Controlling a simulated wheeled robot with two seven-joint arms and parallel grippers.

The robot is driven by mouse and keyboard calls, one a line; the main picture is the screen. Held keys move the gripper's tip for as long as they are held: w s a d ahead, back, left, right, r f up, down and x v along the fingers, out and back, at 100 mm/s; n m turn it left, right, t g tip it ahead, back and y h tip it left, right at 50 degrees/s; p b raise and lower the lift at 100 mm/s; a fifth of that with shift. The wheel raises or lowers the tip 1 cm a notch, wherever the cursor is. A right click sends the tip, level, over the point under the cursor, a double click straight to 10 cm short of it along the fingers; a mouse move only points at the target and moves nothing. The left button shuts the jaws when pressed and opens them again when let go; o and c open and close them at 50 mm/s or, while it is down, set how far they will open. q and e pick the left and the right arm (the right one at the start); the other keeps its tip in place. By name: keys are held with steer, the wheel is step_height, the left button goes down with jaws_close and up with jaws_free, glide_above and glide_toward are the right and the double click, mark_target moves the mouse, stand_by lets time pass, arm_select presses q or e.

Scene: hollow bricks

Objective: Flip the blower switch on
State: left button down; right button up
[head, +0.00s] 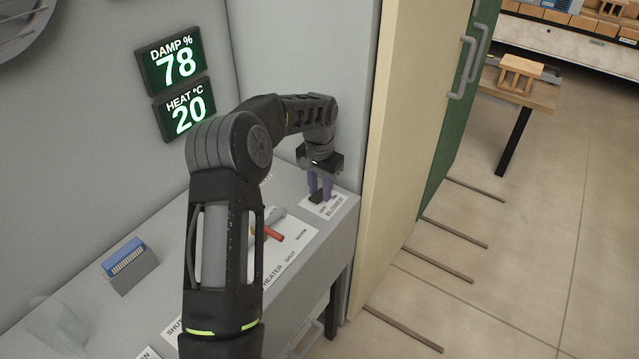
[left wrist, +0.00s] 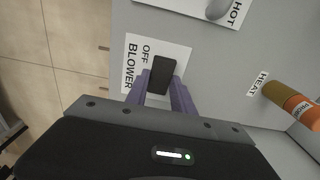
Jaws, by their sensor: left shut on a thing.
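The blower switch is a small black block (left wrist: 163,76) on a white plate (left wrist: 133,62) that reads OFF and BLOWER in the left wrist view. In the head view the black switch (head: 317,197) stands on the grey bench top at its far right corner. My left gripper (head: 320,187) points down over it, its purple fingers on both sides of the switch and shut on it. The fingers also show in the left wrist view (left wrist: 161,92). Which way the switch is tipped is hard to tell. My right gripper is not in view.
A red-handled heater lever (head: 273,234) stands left of the blower plate, partly behind my left arm. A blue item in a grey holder (head: 128,264) sits further left. Wall displays read DAMP 78 (head: 172,60) and HEAT 20 (head: 186,109). A cream door panel (head: 405,130) rises at the right.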

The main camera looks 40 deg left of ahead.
mark_target(320, 195)
arm_select(q)
steer(key=c, duration=1.1)
jaws_free()
steer(key=shift+r, duration=0.1)
step_height(320, 195, up, 8)
steer(key=shift+s+f+b, duration=0.1)
steer(key=shift+f+b, duration=0.05)
steer(key=shift+b, duration=0.65)
steer(key=shift+f, duration=0.1)
